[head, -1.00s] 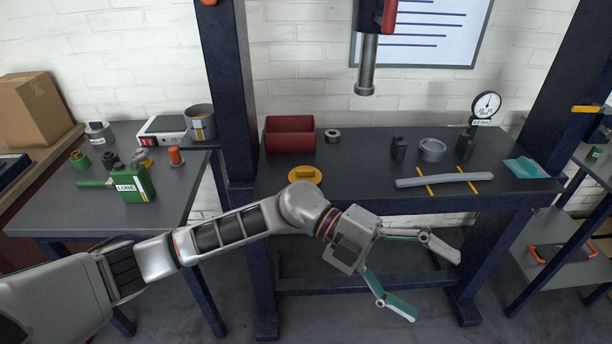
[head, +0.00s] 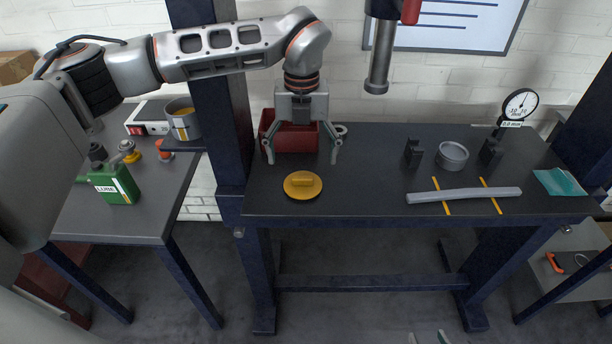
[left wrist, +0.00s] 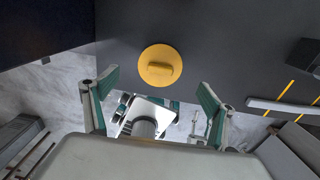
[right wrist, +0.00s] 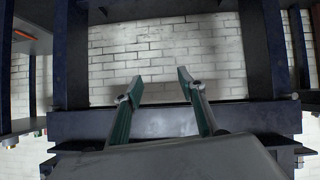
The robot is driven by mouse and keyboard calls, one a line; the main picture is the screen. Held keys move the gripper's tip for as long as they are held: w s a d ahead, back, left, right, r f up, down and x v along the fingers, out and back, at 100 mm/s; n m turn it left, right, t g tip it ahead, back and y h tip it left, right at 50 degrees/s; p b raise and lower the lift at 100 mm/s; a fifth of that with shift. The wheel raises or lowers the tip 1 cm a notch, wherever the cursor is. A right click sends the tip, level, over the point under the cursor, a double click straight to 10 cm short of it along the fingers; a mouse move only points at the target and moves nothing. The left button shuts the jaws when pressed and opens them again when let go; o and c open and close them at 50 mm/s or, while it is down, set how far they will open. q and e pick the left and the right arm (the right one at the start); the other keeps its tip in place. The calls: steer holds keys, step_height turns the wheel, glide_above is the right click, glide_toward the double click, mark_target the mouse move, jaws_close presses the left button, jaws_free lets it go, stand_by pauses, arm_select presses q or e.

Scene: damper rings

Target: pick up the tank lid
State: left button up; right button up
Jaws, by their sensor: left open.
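The tank lid is a yellow disc with a raised bar handle (head: 303,181), lying flat near the left front of the dark bench. In the left wrist view the lid (left wrist: 160,52) is whole and lies ahead, between the lines of the two fingers. My left gripper (head: 302,160) is open and empty, pointing down, with its fingers spread to either side of the lid's line and apart from it. My right gripper (right wrist: 159,80) is open and empty in its own wrist view, facing the bench front and brick wall; only its tips show at the head view's bottom edge.
A press ram (head: 380,60) hangs above the bench. A grey bar (head: 464,196), a metal ring (head: 452,155) and a dial gauge (head: 519,104) are on the right.

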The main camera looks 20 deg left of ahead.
mark_target(303, 177)
arm_select(q)
steer(key=shift+s+f, duration=0.2)
steer(key=shift+f, duration=0.75)
step_height(303, 177, down, 4)
steer(key=shift+d+f+p, duration=0.1)
steer(key=shift+f+p, duration=0.1)
steer(key=shift+p, duration=0.35)
steer(key=shift+f, duration=0.3)
arm_select(e)
steer(key=shift+s+a+r, duration=0.1)
steer(key=shift+s+r, duration=0.25)
arm_select(q)
steer(key=shift+c, duration=0.4)
steer(key=c, duration=1.1)
arm_select(e)
steer(key=shift+s+f, duration=0.2)
steer(key=shift+f, duration=0.1)
